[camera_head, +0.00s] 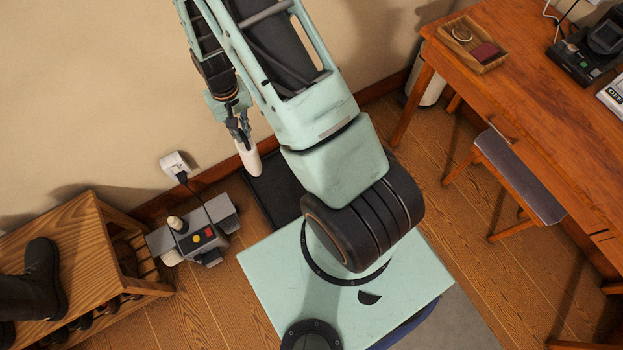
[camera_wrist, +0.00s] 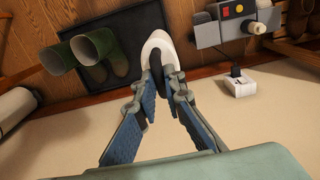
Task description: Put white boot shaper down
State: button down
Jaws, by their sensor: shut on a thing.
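The white boot shaper (camera_head: 249,160) hangs from my gripper (camera_head: 238,127) near the wall in the head view. In the wrist view, my gripper (camera_wrist: 163,82) is shut on the white boot shaper (camera_wrist: 157,44), with its rounded white end pointing away from the fingers. A dark part of it shows between the fingertips. The shaper appears in front of a black tray (camera_wrist: 183,16) in the wrist view; I cannot tell its height above it. The tray also shows in the head view (camera_head: 268,190), partly hidden by my arm.
Green boots (camera_wrist: 91,46) stand on the tray. A grey machine with coloured buttons (camera_head: 194,234) sits left of it, below a wall socket (camera_head: 176,164). A wooden rack (camera_head: 100,245) holds a dark boot (camera_head: 42,275). A desk (camera_head: 530,90) and stool (camera_head: 517,178) stand right.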

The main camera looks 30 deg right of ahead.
jog(key=w+a+f+b, duration=0.1)
jog(key=a+f+b, duration=0.1)
jog(key=f+b, duration=0.5)
jog(key=w+a+f+b, duration=0.2)
jog(key=f+b, duration=0.6)
jog(key=f, duration=0.6)
jog(key=w+a+f+b, duration=0.1)
jog(key=a+f+b, duration=0.3)
jog(key=f+b, duration=0.4)
notch_tip(320, 180, down, 3)
jog(key=shift+w+f, duration=0.1)
jog(key=shift+w, duration=0.1)
jog(key=w+d+f+b, duration=0.7)
jog(key=w+d+f, duration=0.1)
jog(key=d+f, duration=0.3)
jog(key=shift+w+d+f, duration=0.15)
jog(key=shift+f, duration=0.75)
jog(key=shift+f, duration=0.15)
jog(key=c, duration=2.3)
grip_release()
jog(key=shift+c, duration=0.2)
jog(key=o, duration=0.3)
